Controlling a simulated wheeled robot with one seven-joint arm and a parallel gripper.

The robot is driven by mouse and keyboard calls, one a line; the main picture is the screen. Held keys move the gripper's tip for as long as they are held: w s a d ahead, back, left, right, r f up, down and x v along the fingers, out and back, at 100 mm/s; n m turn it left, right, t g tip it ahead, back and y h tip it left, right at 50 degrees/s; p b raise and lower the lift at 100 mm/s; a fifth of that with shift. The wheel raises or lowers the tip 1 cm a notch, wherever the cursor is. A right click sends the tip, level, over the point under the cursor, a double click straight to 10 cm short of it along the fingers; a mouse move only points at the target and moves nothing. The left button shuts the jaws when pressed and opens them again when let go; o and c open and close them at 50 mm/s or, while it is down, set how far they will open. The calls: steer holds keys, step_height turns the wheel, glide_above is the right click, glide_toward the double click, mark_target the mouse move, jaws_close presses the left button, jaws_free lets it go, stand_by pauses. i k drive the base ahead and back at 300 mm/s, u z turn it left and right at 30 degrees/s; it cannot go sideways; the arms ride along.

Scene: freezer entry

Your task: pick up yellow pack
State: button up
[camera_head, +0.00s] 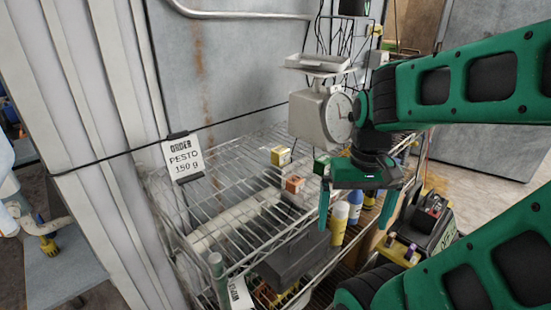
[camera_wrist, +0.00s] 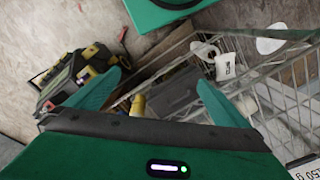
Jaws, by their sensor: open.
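The yellow pack (camera_head: 280,156) is a small yellow box with a pale face. It stands on the wire shelf (camera_head: 215,180), toward the back, below and left of the scale. My gripper (camera_head: 356,208) hangs from the right with its two green fingers spread and nothing between them. It is to the right of the pack and nearer the camera, apart from it. In the wrist view the open fingers (camera_wrist: 160,80) point over the rack's edge and lower items. I cannot make out the yellow pack in the wrist view.
An orange-brown box (camera_head: 294,184) and a green box (camera_head: 321,165) stand near the pack. A grey scale (camera_head: 320,115) rises behind. A dark grey box (camera_head: 295,255), bottles (camera_head: 339,222) and a toolbox (camera_head: 432,222) are lower. An order sign (camera_head: 184,158) is at left.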

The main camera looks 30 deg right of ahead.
mark_target(280, 155)
steer(key=z, duration=0.55)
steer(key=k, duration=0.7)
steer(key=z, duration=1)
steer(key=k, duration=0.65)
steer(key=z, duration=0.15)
steer(key=i, duration=0.8)
steer(key=u, duration=0.4)
